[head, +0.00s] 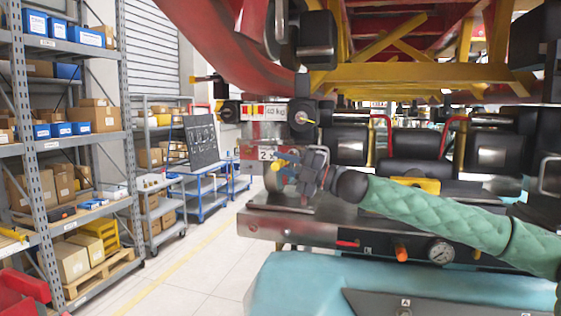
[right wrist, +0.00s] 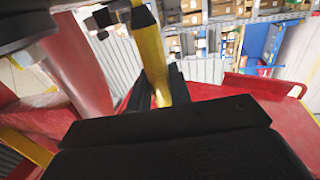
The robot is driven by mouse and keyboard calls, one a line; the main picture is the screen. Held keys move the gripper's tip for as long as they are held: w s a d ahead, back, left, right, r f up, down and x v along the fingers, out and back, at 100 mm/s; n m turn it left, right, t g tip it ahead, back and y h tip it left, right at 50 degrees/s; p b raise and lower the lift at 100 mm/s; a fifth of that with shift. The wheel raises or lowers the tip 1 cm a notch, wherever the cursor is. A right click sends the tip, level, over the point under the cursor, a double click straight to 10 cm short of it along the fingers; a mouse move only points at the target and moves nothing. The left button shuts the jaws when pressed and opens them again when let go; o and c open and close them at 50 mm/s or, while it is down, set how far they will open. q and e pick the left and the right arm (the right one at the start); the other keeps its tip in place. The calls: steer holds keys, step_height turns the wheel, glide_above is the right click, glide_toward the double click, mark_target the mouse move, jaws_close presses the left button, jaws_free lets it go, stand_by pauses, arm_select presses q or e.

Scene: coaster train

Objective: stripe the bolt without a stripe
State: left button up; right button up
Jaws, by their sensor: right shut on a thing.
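My right gripper (head: 290,165) is in front of the end of the coaster train's wheel assembly, close to a plate marked "2 x". In the right wrist view its dark fingers (right wrist: 158,88) are shut on a yellow marker-like cylinder (right wrist: 152,52) with a black end. A bolt (head: 301,117) with a small yellow-orange mark sits on a dark block above the gripper. Another round bolt end (head: 229,111) is to its left. Part of the plate behind the gripper is hidden, and I cannot tell which bolt lacks a stripe. My left gripper is not in view.
A metal ledge (head: 285,226) with a gauge (head: 440,251) lies below the gripper. Dark wheels (head: 415,144) and yellow-red train frame (head: 420,73) crowd the right and top. Shelves (head: 82,140) with boxes stand left; the floor (head: 190,265) between is clear.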

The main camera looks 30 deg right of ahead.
steer(key=shift+w+d, duration=0.2)
steer(key=shift+s+d+r, duration=0.1)
steer(key=shift+s+r, duration=0.05)
steer(key=shift+s, duration=0.15)
steer(key=shift+w+d, duration=0.1)
steer(key=shift+w, duration=0.2)
steer(key=shift+d, duration=0.25)
steer(key=shift+w+d, duration=0.25)
steer(key=shift+w, duration=0.05)
steer(key=shift+s, duration=0.15)
stand_by(0.4)
steer(key=shift+w+d, duration=0.2)
stand_by(1.1)
steer(key=shift+w+a, duration=0.2)
steer(key=shift+w, duration=0.1)
stand_by(0.4)
